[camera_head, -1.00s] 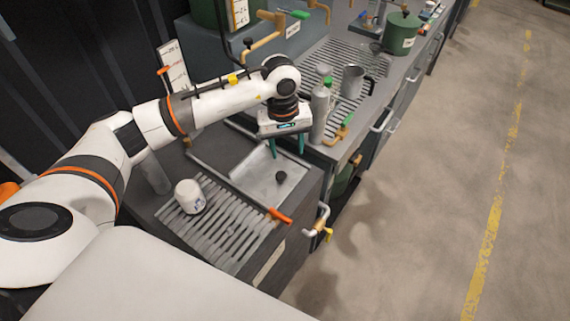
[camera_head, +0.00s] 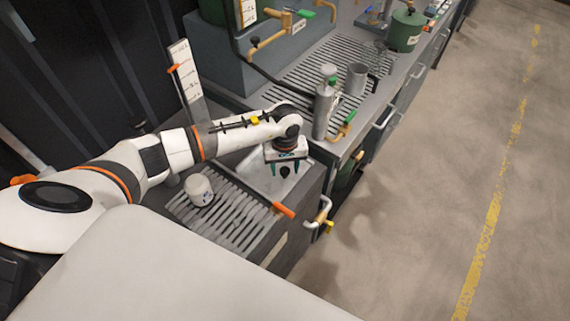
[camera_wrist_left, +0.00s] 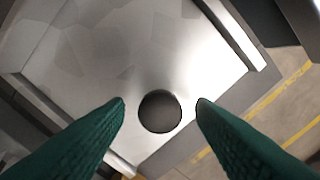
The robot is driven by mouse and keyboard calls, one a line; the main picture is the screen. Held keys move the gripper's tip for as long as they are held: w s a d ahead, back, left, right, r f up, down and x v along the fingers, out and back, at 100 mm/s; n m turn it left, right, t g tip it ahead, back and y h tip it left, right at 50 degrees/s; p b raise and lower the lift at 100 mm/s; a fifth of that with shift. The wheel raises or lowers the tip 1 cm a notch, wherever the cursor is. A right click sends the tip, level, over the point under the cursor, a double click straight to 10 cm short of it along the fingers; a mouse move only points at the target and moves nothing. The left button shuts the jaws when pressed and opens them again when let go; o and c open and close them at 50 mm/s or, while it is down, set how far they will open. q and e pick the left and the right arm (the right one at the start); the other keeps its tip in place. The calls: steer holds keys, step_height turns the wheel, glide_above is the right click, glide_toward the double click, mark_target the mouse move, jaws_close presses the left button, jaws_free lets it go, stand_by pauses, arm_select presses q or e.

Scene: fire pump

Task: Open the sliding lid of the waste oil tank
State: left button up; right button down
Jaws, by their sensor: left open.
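The sliding lid (camera_head: 256,178) is a flat grey metal plate set in the counter top, and it looks shut as far as I can see. It carries a round black knob (camera_head: 284,172). My left gripper (camera_head: 284,165) points down over the lid and is open, with its dark green fingers on either side of the knob. The left wrist view shows the knob (camera_wrist_left: 160,112) between and slightly beyond the fingertips (camera_wrist_left: 161,104), with a gap on both sides. The lid (camera_wrist_left: 125,55) lies between raised side rails there. My right gripper is not in view.
A slatted grate (camera_head: 235,222) with a white cup-like object (camera_head: 199,189) lies left of the lid. An orange handle (camera_head: 284,210) and a pipe tap (camera_head: 324,212) sit at the front edge. A grey bottle (camera_head: 325,108) and metal mug (camera_head: 356,78) stand behind. The floor at right is clear.

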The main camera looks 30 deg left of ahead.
arm_select(q)
jaws_close()
steer(key=a+b, duration=0.2)
steer(key=a, duration=0.2)
steer(key=w+a+b, duration=0.1)
steer(key=a+b, duration=0.2)
steer(key=a, duration=0.2)
steer(key=w+a+b, duration=0.1)
steer(key=a+b, duration=0.2)
steer(key=a, duration=0.1)
steer(key=shift+a+f, duration=0.2)
steer(key=shift+f, duration=0.05)
steer(key=shift+a+r+b, duration=0.2)
steer(key=shift+a+b, duration=0.2)
steer(key=shift+a, duration=0.15)
jaws_free()
steer(key=shift+r, duration=0.1)
